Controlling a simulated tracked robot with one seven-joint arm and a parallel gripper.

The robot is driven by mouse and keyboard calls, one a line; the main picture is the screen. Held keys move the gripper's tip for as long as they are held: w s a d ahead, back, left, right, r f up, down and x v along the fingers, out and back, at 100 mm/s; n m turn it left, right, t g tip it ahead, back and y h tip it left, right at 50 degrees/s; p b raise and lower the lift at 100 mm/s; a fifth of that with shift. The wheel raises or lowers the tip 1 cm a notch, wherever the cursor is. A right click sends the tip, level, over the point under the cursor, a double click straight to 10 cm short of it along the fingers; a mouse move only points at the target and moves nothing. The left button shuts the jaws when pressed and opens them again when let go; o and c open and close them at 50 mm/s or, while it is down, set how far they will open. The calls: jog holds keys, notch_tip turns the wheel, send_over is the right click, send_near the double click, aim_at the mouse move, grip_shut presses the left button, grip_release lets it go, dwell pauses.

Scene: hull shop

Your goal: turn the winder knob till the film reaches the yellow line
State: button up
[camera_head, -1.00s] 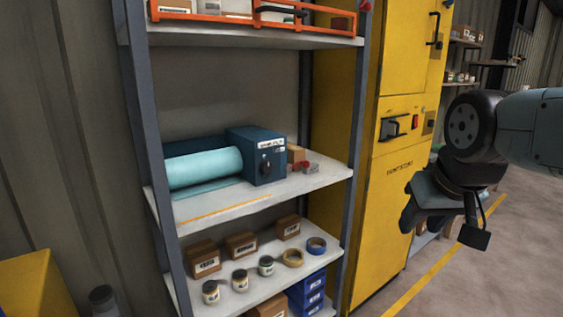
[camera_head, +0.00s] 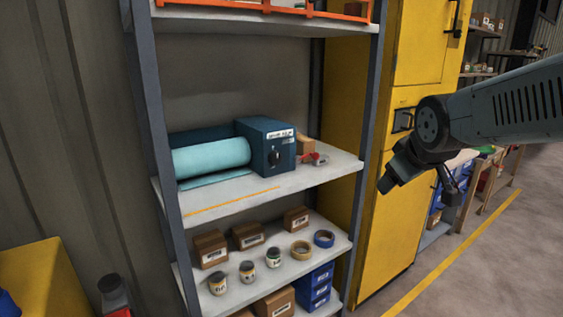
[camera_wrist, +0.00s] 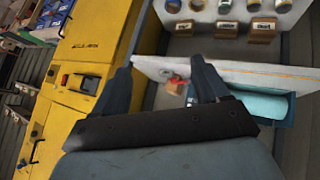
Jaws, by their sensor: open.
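The light-blue film roll (camera_head: 210,157) lies on the middle shelf (camera_head: 325,175), joined to a dark blue winder box (camera_head: 265,147). The dark winder knob (camera_head: 274,158) is on the box's front face. A flat strip of film (camera_head: 220,180) lies before the roll, its edge behind the thin yellow line (camera_head: 235,201) with bare shelf between. My gripper (camera_head: 386,184) is open and empty, right of the shelf and apart from the knob. In the wrist view my gripper (camera_wrist: 160,77) shows open fingers, and the film (camera_wrist: 264,105) appears beyond the right finger; the knob is hidden there.
A small red item (camera_head: 318,158) and a cardboard block (camera_head: 305,145) sit right of the winder. The grey shelf post (camera_head: 364,130) stands between my gripper and the winder. A yellow cabinet (camera_head: 390,220) is behind. Jars, tape rolls and boxes fill the lower shelf.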

jog(key=w+a+f+n+t, duration=0.1)
jog(key=w+n+t, duration=0.2)
jog(key=w+n, duration=0.5)
jog(key=n+t+y, duration=0.2)
jog(key=n+y, duration=1)
jog(key=n, duration=0.7)
send_near(278, 159)
jog(key=x, duration=0.8)
jog(key=shift+w+a, duration=0.15)
jog(key=shift+w, duration=0.05)
jog(key=c, duration=1.1)
